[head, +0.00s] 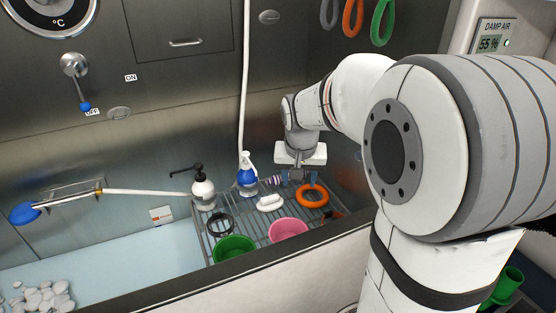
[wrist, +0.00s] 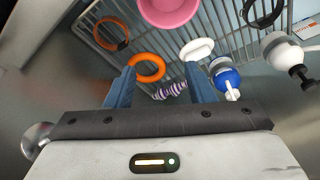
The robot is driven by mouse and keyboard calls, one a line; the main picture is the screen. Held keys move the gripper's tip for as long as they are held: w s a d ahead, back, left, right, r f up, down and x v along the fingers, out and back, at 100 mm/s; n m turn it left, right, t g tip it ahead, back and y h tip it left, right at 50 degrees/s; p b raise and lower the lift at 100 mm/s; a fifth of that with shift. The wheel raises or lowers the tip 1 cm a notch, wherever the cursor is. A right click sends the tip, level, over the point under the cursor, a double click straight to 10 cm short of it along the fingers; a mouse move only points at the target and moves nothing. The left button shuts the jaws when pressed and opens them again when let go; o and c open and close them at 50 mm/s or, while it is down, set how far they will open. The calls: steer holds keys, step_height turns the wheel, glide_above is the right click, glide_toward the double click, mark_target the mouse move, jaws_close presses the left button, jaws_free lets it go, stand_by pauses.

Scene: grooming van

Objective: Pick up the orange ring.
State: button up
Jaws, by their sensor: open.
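The orange ring (head: 312,196) lies flat on the wire rack, near its right end in the head view. In the wrist view the orange ring (wrist: 148,68) shows close to the left fingertip, which covers a bit of its edge. My gripper (head: 298,174) is above the rack at the back of the ring. It is open, with two blue fingers wide apart and nothing held between them; the gap shows in the wrist view (wrist: 160,76).
On the rack (head: 262,222) are a pink bowl (head: 288,229), a green bowl (head: 234,249), a white object (head: 270,203), a striped item (wrist: 170,90), a blue-and-white spray bottle (head: 247,177) and a pump bottle (head: 203,188). A steel wall stands behind.

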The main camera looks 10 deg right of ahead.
mark_target(300, 190)
steer(key=w+d+f+m+b, duration=0.1)
steer(key=w+f, duration=0.3)
steer(key=w, duration=0.1)
steer(key=w+d+f+m+b, duration=0.1)
steer(key=w+d+f, duration=0.1)
steer(key=w+f, duration=0.3)
steer(key=w+d+f+m+b, duration=0.1)
steer(key=w+d+f, duration=0.1)
steer(key=w+f, duration=0.2)
steer(key=shift+w+d+f+h, duration=0.1)
steer(key=shift+w+f+h, duration=0.1)
steer(key=shift+w, duration=0.6)
steer(key=shift+w+d+f+h, duration=0.1)
steer(key=shift+w+h, duration=0.1)
steer(key=shift+w, duration=0.55)
steer(key=x, duration=0.7)
steer(key=shift+s+d+f+p, duration=0.2)
steer(key=shift+f+p, duration=0.1)
steer(key=shift+f, duration=0.05)
steer(key=shift+c, duration=0.2)
jaws_close()
